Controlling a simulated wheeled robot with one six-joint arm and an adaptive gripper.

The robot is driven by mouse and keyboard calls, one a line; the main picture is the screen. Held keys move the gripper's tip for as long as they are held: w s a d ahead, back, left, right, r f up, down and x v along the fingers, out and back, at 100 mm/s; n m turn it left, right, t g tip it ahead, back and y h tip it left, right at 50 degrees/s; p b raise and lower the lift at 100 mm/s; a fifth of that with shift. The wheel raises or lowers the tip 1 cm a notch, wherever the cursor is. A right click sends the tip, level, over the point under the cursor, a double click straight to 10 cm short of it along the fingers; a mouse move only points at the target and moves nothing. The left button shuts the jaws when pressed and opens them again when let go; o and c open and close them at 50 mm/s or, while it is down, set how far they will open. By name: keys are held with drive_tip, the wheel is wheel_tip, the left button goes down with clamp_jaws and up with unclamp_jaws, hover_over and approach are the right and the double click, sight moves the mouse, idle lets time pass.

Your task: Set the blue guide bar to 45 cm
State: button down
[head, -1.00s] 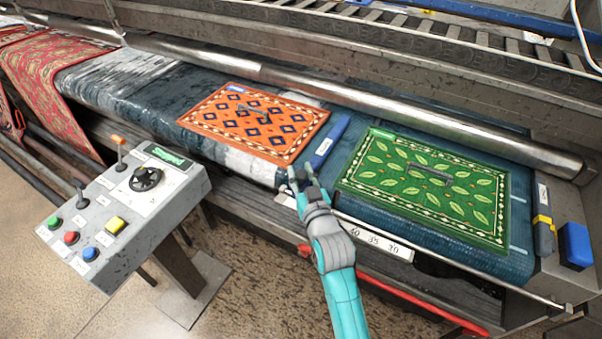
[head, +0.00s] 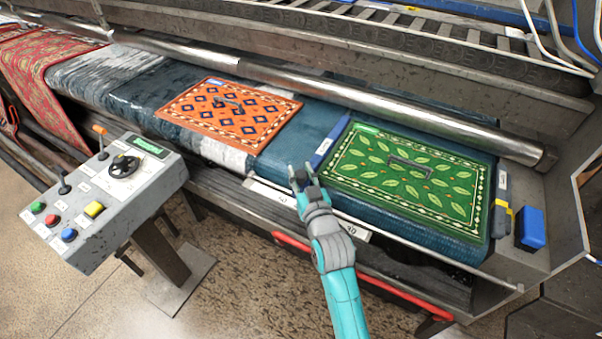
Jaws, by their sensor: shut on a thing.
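The blue guide bar (head: 331,139) lies across the dark teal bed, close along the left edge of the green leaf-patterned rug (head: 425,180). I cannot tell whether they touch. My gripper (head: 301,177) is at the bar's near end, shut on it. The pale scale strip (head: 270,192) runs along the bed's front edge. My gripper and arm cover its middle. A marking that looks like 30 shows at its right end (head: 352,231). The bar's exact reading is hidden.
An orange diamond-patterned rug (head: 228,115) lies left of the bar, with bare bed between. A control box (head: 105,195) stands at left. A red rail (head: 400,286) runs below the bed front. A blue block (head: 530,229) sits at the right end.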

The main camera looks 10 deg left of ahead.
drive_tip(key=c, duration=0.8)
unclamp_jaws()
drive_tip(key=shift+d, duration=0.1)
drive_tip(key=shift+o, duration=0.2)
drive_tip(key=v, duration=1.2)
drive_tip(key=s+d+f+m+h, duration=0.1)
drive_tip(key=s+d+f+h, duration=0.1)
drive_tip(key=s+d+f, duration=0.45)
drive_tip(key=s+d+f+m+h, duration=0.25)
drive_tip(key=s+d, duration=0.55)
drive_tip(key=s, duration=0.4)
drive_tip(key=s+d+r+h, duration=0.1)
drive_tip(key=s+d, duration=0.2)
drive_tip(key=s, duration=0.7)
drive_tip(key=s+d+r+m+g+h, duration=0.1)
drive_tip(key=s+d+r+h, duration=0.1)
drive_tip(key=s, duration=0.9)
drive_tip(key=shift+d+r+g, duration=0.2)
drive_tip(key=shift+d+g, duration=0.1)
drive_tip(key=shift+d, duration=0.6)
